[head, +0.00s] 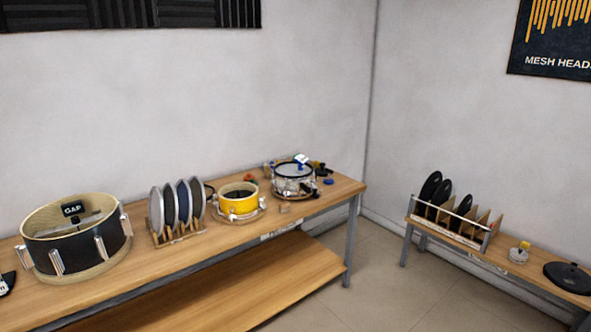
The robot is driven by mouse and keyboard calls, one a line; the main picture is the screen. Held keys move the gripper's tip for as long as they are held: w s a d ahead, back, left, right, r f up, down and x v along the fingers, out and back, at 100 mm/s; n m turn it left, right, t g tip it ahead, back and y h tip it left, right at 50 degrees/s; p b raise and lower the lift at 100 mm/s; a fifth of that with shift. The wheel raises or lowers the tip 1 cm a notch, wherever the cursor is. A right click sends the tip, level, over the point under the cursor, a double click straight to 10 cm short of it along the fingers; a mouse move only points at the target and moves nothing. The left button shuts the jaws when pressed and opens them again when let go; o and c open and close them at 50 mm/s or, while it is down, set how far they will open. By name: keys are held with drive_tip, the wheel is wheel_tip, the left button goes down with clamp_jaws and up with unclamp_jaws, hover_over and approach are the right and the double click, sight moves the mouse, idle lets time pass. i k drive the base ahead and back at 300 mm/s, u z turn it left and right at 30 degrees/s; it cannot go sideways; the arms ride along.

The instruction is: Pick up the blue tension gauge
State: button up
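A small round blue object (328,181) lies on the wooden workbench (218,249) near its right end, beside the silver drum (293,178). A small white and blue item (301,159) rests on top of that drum. Both are too small to tell which one is the blue tension gauge. My gripper is not in view.
A yellow drum (240,203), a rack of discs (178,228) and a large black drum (77,245) stand on the bench. Open floor (393,283) separates the bench from a low side table (476,255) holding black pads.

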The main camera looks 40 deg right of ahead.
sight(300, 159)
drive_tip(key=z, duration=0.1)
drive_tip(key=i, duration=0.95)
drive_tip(key=u, duration=0.05)
